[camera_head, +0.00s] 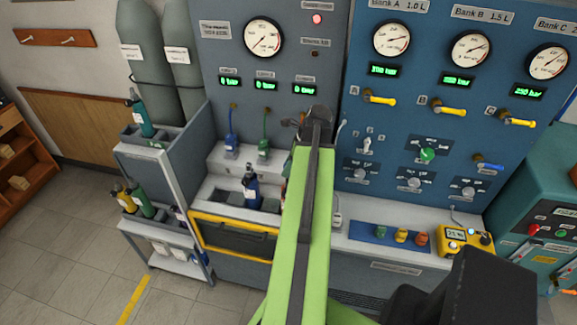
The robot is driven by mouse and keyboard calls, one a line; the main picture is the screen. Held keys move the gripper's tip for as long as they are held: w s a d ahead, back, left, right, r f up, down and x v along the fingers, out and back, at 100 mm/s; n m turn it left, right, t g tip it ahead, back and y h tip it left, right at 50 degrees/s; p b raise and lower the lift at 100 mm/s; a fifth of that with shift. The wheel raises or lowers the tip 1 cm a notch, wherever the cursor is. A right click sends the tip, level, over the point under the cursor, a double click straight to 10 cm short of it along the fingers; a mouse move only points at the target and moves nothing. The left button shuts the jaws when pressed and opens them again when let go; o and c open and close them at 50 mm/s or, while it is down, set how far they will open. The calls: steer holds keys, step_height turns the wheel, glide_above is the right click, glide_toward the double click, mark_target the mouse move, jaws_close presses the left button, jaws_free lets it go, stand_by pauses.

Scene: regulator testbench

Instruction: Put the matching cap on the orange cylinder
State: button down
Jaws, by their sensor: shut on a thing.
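My green arm (308,220) rises through the middle of the view and ends in a dark joint (318,122). My gripper does not show; the arm hides what is behind it. On a blue mat (362,233) on the bench right of the arm stand small coloured pieces that look like caps: a green one (381,232), a yellow one (402,235) and an orange-red one (421,239). I cannot make out an orange cylinder. A dark blue cylinder (251,188) stands upright in the bench bay left of the arm. Something partly shows behind the arm's left edge.
A grey cart (180,262) at left holds a yellow cylinder (125,197), a green cylinder (141,200) and a teal cylinder (139,115). A yellow meter (455,239) stands right of the mat. The floor at lower left is clear.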

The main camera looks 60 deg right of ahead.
steer(key=shift+f+b, duration=1.85)
steer(key=shift+f, duration=0.05)
stand_by(0.3)
steer(key=c, duration=0.9)
jaws_free()
steer(key=shift+o, duration=0.2)
steer(key=p+v, duration=1.6)
steer(key=v, duration=0.1)
steer(key=shift+r, duration=0.25)
steer(key=shift+s, duration=0.1)
